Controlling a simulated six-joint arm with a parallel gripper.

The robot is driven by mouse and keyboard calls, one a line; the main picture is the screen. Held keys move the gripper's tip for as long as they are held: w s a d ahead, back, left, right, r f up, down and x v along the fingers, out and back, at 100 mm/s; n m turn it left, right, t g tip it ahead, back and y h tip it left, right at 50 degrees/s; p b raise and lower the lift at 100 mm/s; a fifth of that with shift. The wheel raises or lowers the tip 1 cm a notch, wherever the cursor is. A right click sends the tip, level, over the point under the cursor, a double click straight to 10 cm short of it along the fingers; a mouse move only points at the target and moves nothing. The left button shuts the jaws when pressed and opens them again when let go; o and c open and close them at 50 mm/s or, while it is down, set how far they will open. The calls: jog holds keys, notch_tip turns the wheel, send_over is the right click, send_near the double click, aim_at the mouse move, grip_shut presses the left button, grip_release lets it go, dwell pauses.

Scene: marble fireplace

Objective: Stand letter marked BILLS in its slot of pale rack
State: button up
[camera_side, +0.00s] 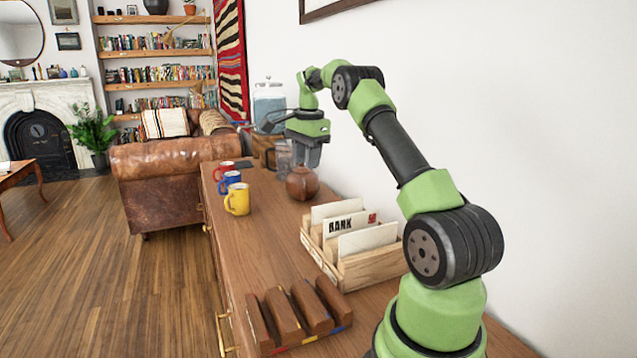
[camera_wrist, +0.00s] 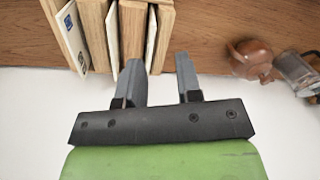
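The pale wooden rack (camera_side: 365,270) stands on the sideboard and also shows at the upper left of the wrist view (camera_wrist: 93,22). White letters stand in it: a back one (camera_side: 335,209), a middle one (camera_side: 352,223) reading BANK with a red mark, and a front one (camera_side: 368,240) with no readable word. In the wrist view one letter (camera_wrist: 72,38) bears blue marks. No word BILLS is readable. My gripper (camera_side: 308,158) is beyond the rack, above a brown pot. In the wrist view my gripper (camera_wrist: 158,66) has its fingers apart with nothing between them.
The round brown pot (camera_side: 302,183) and a glass vessel (camera_side: 284,158) are near my gripper. Yellow (camera_side: 238,199), blue and red mugs line the sideboard's left edge. A dark wooden slotted holder (camera_side: 298,314) lies in front. Bare sideboard top lies between mugs and rack.

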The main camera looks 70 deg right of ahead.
jog(key=s+a+r+n+t, duration=0.15)
jog(key=a+r+n, duration=0.4)
jog(key=a, duration=0.55)
jog(key=a+r+n+t, duration=0.2)
jog(key=a+r+n, duration=0.4)
jog(key=a, duration=0.5)
jog(key=s+a+f+n+t+y, duration=0.2)
jog(key=s+a+n, duration=0.5)
jog(key=s+a, duration=0.5)
jog(key=shift+s+a+f+t+y, duration=0.35)
jog(key=shift+s+f, duration=0.25)
jog(key=shift+s, duration=0.45)
